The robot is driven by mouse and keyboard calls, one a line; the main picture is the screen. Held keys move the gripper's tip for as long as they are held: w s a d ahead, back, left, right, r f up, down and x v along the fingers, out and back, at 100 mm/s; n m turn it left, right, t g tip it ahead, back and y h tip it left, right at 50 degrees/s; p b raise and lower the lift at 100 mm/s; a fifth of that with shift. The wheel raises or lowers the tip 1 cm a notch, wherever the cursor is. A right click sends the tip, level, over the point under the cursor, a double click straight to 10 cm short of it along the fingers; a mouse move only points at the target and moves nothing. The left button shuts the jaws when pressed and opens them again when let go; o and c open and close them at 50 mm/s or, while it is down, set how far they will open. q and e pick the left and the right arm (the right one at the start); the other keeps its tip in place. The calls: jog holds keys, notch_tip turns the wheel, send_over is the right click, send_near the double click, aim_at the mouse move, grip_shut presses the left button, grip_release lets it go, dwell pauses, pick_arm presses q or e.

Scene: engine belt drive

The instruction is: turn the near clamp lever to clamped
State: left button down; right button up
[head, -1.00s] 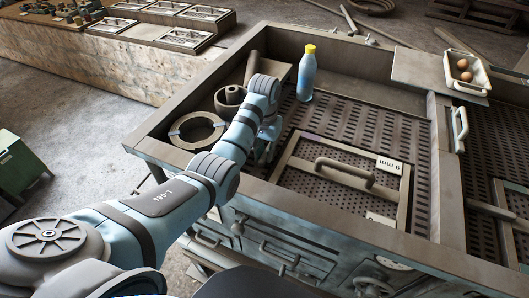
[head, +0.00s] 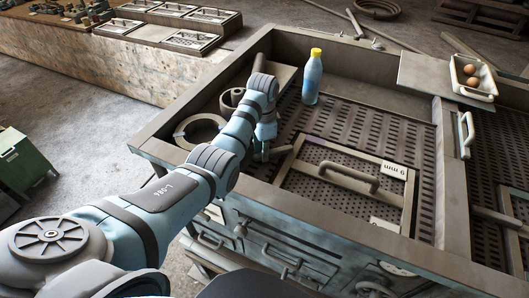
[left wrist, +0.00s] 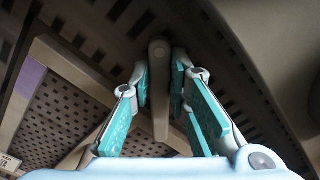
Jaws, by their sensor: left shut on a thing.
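The near clamp lever (head: 274,154) is a short grey bar beside the left edge of the framed panel (head: 294,155), in the workbench tray. My left gripper (head: 265,140) is over it at the tray's near side, partly hidden by my own wrist. In the left wrist view the lever (left wrist: 160,112) stands between the two teal-padded fingers of my left gripper (left wrist: 160,82), which is shut on it. The lever's pivot and any clamp marking are hidden or too small to read. My right gripper is not in view.
A blue bottle with a yellow cap (head: 312,78) stands behind the gripper. A grey ring (head: 200,132) lies to its left. The framed panel has a raised handle (head: 347,177). A white tray with eggs (head: 474,78) is at the back right. Perforated floor between is clear.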

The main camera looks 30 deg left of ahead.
pick_arm(q)
jog(key=m, duration=0.3)
jog(key=w+m, duration=0.1)
jog(key=shift+a, duration=0.4)
jog(key=shift+w+a+m, duration=0.1)
jog(key=shift+w+m, duration=0.25)
jog(key=shift+m, duration=0.85)
jog(key=shift+w+m, duration=0.3)
jog(key=shift+m, duration=0.9)
jog(key=c, duration=1.5)
grip_release()
notch_tip(320, 180, up, 12)
jog(key=shift+a, duration=0.1)
